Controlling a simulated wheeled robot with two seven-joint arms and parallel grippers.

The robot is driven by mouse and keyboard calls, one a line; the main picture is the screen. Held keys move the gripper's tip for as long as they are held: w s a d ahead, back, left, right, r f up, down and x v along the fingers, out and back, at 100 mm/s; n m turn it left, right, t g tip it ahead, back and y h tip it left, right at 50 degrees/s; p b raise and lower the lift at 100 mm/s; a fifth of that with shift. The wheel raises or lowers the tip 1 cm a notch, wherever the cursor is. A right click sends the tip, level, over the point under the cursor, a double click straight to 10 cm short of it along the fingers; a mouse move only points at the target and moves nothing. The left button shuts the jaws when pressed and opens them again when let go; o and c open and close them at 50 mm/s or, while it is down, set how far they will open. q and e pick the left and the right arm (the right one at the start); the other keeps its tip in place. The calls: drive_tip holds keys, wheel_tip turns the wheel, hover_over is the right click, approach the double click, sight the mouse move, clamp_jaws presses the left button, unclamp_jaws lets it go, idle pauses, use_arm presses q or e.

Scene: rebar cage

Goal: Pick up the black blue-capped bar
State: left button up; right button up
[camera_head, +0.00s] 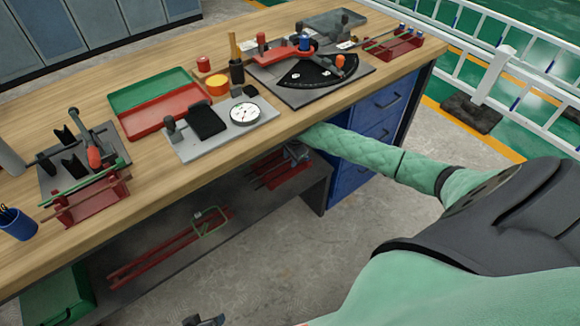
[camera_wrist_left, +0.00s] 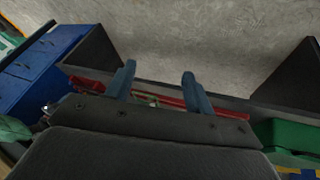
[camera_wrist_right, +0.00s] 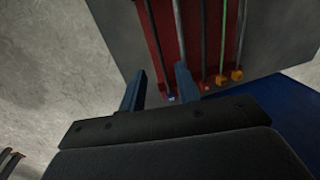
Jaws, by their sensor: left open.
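In the right wrist view, a dark bar (camera_wrist_right: 155,45) with a blue cap at its near end lies along the left side of a red rack (camera_wrist_right: 170,28). My right gripper (camera_wrist_right: 160,70) is open, its two fingers on either side of the blue-capped end in the picture. I cannot tell whether they touch it. In the head view this red rack (camera_head: 278,172) is on the lower shelf, and my right arm reaches in under the worktop, hiding part of the gripper. My left gripper (camera_wrist_left: 158,72) is open and empty; only a bit shows at the head view's bottom edge.
Orange- and yellow-capped bars (camera_wrist_right: 220,45) lie beside it. The worktop (camera_head: 215,165) overhangs the shelf (camera_head: 170,245). Long red bars and a green frame (camera_head: 208,222) lie on the shelf. Another red rack (camera_head: 405,48) with blue-capped bars stands on the worktop. The floor in front is clear.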

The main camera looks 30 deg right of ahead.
use_arm(q)
drive_tip(key=shift+s+r, duration=0.1)
drive_tip(key=shift+r, duration=0.8)
use_arm(e)
drive_tip(key=shift+w+a+f, duration=0.1)
drive_tip(key=shift+w+f, duration=0.1)
drive_tip(key=shift+f, duration=0.9)
drive_tip(key=shift+w+a+f, duration=0.1)
drive_tip(key=shift+w+f, duration=0.05)
drive_tip(key=shift+f, duration=0.95)
drive_tip(key=shift+w+a+f, duration=0.1)
drive_tip(key=shift+w+f, duration=0.1)
drive_tip(key=shift+f, duration=0.9)
clamp_jaws()
